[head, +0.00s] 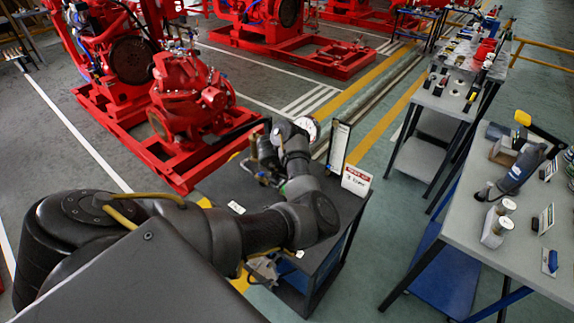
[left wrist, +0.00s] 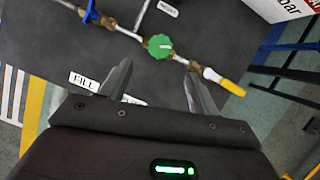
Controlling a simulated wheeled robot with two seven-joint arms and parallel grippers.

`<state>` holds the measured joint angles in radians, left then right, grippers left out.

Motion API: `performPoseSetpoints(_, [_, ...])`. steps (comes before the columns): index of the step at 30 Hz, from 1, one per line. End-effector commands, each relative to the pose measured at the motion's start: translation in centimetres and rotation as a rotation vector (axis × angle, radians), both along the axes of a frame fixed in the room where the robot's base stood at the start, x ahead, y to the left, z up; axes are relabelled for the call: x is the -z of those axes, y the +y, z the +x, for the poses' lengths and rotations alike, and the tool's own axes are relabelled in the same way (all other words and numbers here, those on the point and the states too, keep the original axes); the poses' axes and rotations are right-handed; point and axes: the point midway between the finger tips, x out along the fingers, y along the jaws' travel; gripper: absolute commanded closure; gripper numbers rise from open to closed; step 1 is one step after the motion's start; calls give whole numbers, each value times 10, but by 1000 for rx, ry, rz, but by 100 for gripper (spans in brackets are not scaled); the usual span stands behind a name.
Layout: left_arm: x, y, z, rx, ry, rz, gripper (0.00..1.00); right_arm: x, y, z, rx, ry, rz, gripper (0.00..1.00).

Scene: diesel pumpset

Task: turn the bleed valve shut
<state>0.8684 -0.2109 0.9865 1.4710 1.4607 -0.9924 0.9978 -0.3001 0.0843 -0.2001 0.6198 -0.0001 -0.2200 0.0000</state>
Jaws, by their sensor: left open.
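In the left wrist view a round green knob (left wrist: 160,46) with a pale mark sits on a thin metal pipe with brass fittings. A yellow-sleeved end (left wrist: 230,85) is at the pipe's right, and a blue handle (left wrist: 91,12) stands at the upper left. Which handle is the bleed valve I cannot read for certain. A label (left wrist: 84,82) reads FILL; another label (left wrist: 168,8) is unreadable. My left gripper (left wrist: 160,84) is open and empty, its fingers spread below the knob in the picture, apart from it. In the head view my left arm partly hides the pipework (head: 264,165). My right gripper is not in view.
The dark bench (head: 338,195) carries a red-and-white sign (head: 356,180) and an upright framed board (head: 338,147). Red pumpsets (head: 190,95) stand behind it. A grey worktable (head: 500,255) with tools stands at the right. Open floor lies between the benches.

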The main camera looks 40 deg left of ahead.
Motion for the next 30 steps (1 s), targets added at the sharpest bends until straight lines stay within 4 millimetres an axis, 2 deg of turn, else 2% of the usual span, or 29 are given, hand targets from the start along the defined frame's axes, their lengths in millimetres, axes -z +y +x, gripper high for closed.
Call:
performPoseSetpoints(1, [15, 1, 2, 2, 2, 1, 38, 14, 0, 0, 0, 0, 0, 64])
performPoseSetpoints(3, [27, 2, 5, 3, 4, 2, 38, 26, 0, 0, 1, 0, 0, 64])
performPoseSetpoints(9, [55, 6, 18, 3, 1, 3, 38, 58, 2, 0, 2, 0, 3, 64])
performPoseSetpoints(14, [72, 7, 25, 3, 2, 2, 38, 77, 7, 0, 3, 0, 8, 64])
performPoseSetpoints(21, [87, 9, 33, 3, 2, 2, 38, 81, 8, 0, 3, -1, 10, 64])
performPoseSetpoints(30, [89, 9, 35, 2, 0, 2, 38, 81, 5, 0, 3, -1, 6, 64])
